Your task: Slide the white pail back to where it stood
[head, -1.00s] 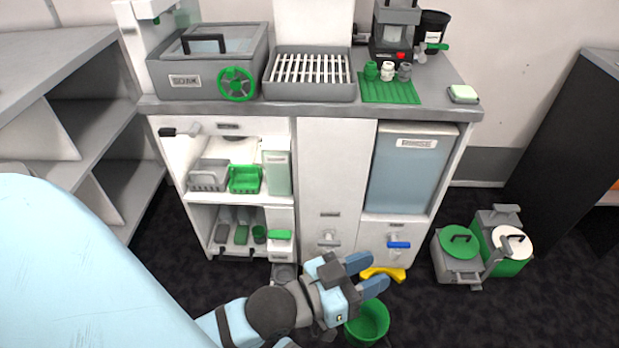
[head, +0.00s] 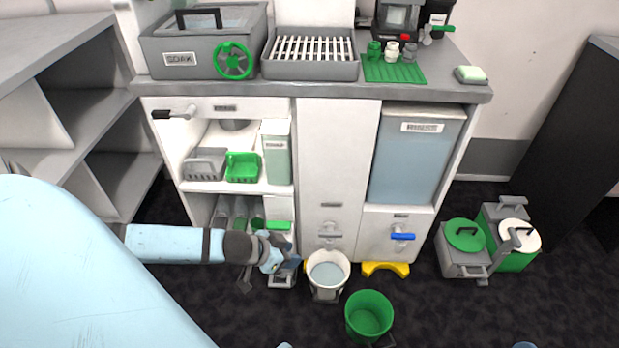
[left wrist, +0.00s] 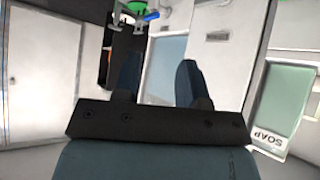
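The white pail (head: 327,270) stands upright on the dark floor, with greyish-blue contents. It is in front of the cabinet's middle panel, below a grey tap. My left gripper (head: 287,266) is to the left of the pail, low in front of the cabinet, apart from it as far as I can tell. In the left wrist view its two dark blue fingers (left wrist: 159,85) are spread with nothing between them. The pail does not show clearly in that view. My right gripper does not show clearly; only a small blue sliver sits at the bottom right edge.
A green bucket (head: 368,316) stands in front and to the right of the pail. A yellow floor piece (head: 385,269) lies under the blue tap (head: 402,236). Grey and green canisters (head: 465,249) stand farther right. Dark floor between them and the green bucket is clear.

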